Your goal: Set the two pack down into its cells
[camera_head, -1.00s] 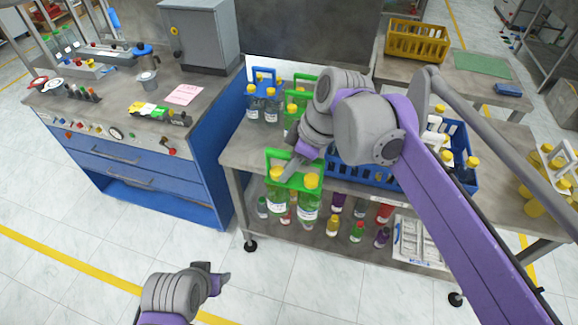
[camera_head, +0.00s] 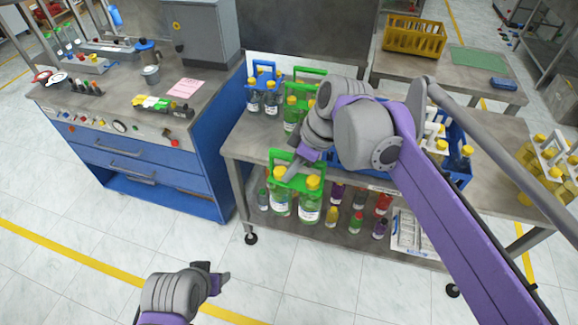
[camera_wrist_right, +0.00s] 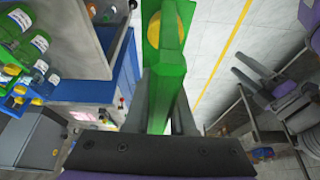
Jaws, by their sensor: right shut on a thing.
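A blue two pack (camera_head: 263,78) and another green two pack (camera_head: 296,103) stand at the table's left. Several bottles and a white tray (camera_head: 412,232) are on the lower shelf. A yellow crate (camera_head: 415,38) stands on a table behind. Floor in front is clear.

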